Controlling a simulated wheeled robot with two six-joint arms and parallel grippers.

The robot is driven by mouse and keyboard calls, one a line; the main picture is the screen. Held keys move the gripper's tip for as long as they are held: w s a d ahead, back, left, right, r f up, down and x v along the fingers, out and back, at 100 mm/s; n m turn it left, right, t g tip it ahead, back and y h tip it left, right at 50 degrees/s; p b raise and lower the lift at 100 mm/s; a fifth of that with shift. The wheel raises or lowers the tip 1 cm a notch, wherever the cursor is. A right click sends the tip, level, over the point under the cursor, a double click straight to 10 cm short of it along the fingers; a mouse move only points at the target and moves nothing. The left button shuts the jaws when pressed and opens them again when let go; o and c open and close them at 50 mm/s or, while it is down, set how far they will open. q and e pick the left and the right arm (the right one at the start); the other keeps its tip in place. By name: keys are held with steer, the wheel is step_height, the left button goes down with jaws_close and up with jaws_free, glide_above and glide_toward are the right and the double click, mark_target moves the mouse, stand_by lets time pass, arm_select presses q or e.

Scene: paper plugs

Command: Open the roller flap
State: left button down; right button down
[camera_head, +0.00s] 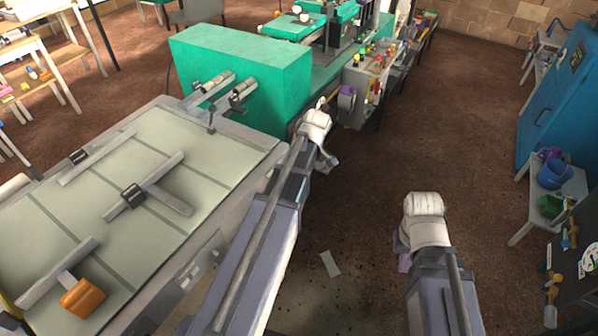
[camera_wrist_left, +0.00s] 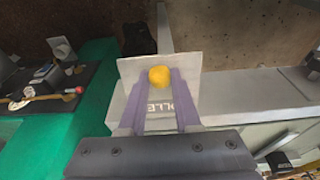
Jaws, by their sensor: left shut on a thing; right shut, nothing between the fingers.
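The roller flap (camera_wrist_left: 190,66) is a pale grey plate with partly covered lettering, seen in the left wrist view. A round yellow knob (camera_wrist_left: 159,77) is on its face. My left gripper (camera_wrist_left: 159,88) has its two purple fingers shut on this knob. I cannot tell the flap's angle for sure. In the head view the flap and knob are hidden around the end of my left arm, beside the green machine (camera_head: 245,75). My right gripper (camera_head: 404,262) is mostly hidden under its wrist, shut and empty, over the floor away from the machine.
A grey table (camera_head: 150,200) with bars and an orange block (camera_head: 83,298) stands at left. A blue cabinet (camera_head: 560,95) and a low bench with buckets (camera_head: 553,173) stand at right. Brown floor between is mostly clear; a pale scrap (camera_head: 330,264) lies there.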

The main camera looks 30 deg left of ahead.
stand_by(0.4)
arm_select(q)
steer(key=c, duration=0.6)
jaws_free()
steer(key=shift+r, duration=0.1)
steer(key=p+v, duration=0.7)
steer(key=shift+r+p, duration=0.3)
steer(key=shift+r, duration=0.05)
steer(key=shift+s+d, duration=0.1)
